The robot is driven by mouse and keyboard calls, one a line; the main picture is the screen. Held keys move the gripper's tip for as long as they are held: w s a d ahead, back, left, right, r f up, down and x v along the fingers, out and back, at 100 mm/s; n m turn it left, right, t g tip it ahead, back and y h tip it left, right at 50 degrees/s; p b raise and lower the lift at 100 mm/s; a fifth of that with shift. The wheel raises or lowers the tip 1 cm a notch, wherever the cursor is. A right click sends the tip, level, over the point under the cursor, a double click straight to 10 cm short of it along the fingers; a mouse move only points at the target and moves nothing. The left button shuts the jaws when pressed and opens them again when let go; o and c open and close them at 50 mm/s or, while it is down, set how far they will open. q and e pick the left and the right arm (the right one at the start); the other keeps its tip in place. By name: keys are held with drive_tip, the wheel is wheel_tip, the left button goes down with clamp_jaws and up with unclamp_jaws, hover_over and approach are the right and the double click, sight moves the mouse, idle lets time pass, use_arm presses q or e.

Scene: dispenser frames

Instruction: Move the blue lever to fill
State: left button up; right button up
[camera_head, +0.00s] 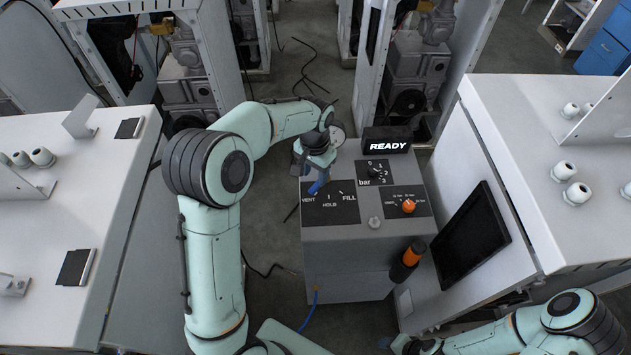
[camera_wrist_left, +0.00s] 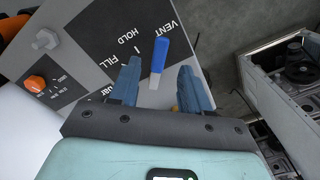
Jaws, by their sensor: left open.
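The blue lever (camera_head: 315,188) is on the dark VENT/HOLD/FILL plate (camera_head: 344,211) on top of the grey dispenser box. Its blue end points to the VENT mark, away from FILL. My left gripper (camera_head: 311,177) is just above the lever and partly covers its pivot side. In the left wrist view, the lever (camera_wrist_left: 160,55) shows in the gap between the two open blue fingers (camera_wrist_left: 160,68), apart from both. My right arm comes in at the lower right; its gripper is at the bottom edge, too cut off to judge.
On the box are a READY display (camera_head: 387,140), a bar gauge plate (camera_head: 376,173), an orange knob (camera_head: 408,206) and a grey knob (camera_head: 374,222). An orange-topped black bottle (camera_head: 407,262) is at its front right. White benches (camera_head: 40,235) stand either side, with a dark screen (camera_head: 468,235) at right.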

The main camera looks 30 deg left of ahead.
sight(315, 186)
use_arm(q)
wheel_tip(315, 186, down, 5)
drive_tip(key=shift+w+r, duration=0.1)
drive_tip(key=shift+w, duration=0.05)
clamp_jaws()
